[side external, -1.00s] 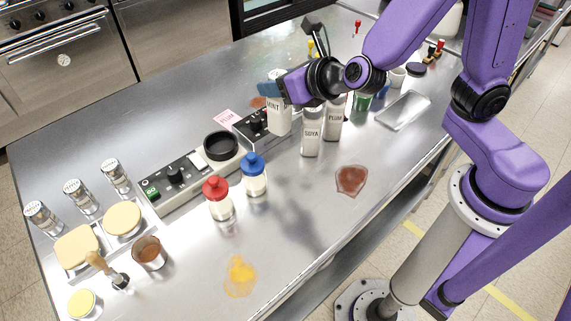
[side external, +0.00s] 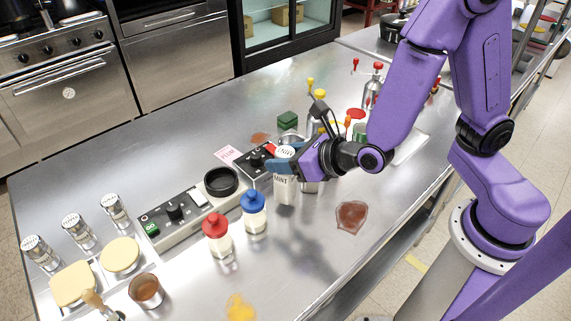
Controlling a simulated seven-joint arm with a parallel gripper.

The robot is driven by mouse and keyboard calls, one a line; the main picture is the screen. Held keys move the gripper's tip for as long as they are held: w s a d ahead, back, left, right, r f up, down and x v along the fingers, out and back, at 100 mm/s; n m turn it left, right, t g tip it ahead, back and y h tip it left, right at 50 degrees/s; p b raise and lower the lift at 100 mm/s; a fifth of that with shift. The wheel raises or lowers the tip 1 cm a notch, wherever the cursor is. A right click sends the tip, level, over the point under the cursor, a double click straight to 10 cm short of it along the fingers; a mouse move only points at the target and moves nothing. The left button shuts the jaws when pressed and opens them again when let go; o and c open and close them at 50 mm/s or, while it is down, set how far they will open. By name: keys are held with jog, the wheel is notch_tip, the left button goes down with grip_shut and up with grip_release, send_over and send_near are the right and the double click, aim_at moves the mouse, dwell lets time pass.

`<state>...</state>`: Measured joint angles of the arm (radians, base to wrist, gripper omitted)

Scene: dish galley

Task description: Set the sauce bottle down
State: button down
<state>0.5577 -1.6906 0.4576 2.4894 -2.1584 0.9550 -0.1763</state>
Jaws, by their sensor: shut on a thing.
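The sauce bottle (side external: 284,190) is white and labelled MINT. It is upright in my gripper (side external: 284,163), whose blue fingers are shut around its upper part. Its base is close to the steel counter (side external: 150,155); I cannot tell whether it touches. It is right of the blue-capped bottle (side external: 253,216) and left of the red-brown spill (side external: 352,217). Another bottle (side external: 309,186) is mostly hidden behind my gripper and the MINT bottle.
A red-capped bottle (side external: 216,238) stands left of the blue-capped one. A control unit with a black ring (side external: 221,182) lies behind them. Shakers (side external: 114,209) and a brown cup (side external: 145,290) are at left. Counter around the red-brown spill is clear.

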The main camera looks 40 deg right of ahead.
jog(key=shift+f, duration=1.15)
jog(key=c, duration=0.5)
grip_release()
jog(key=v, duration=0.7)
jog(key=shift+s+r, duration=0.25)
jog(key=shift+d, duration=0.1)
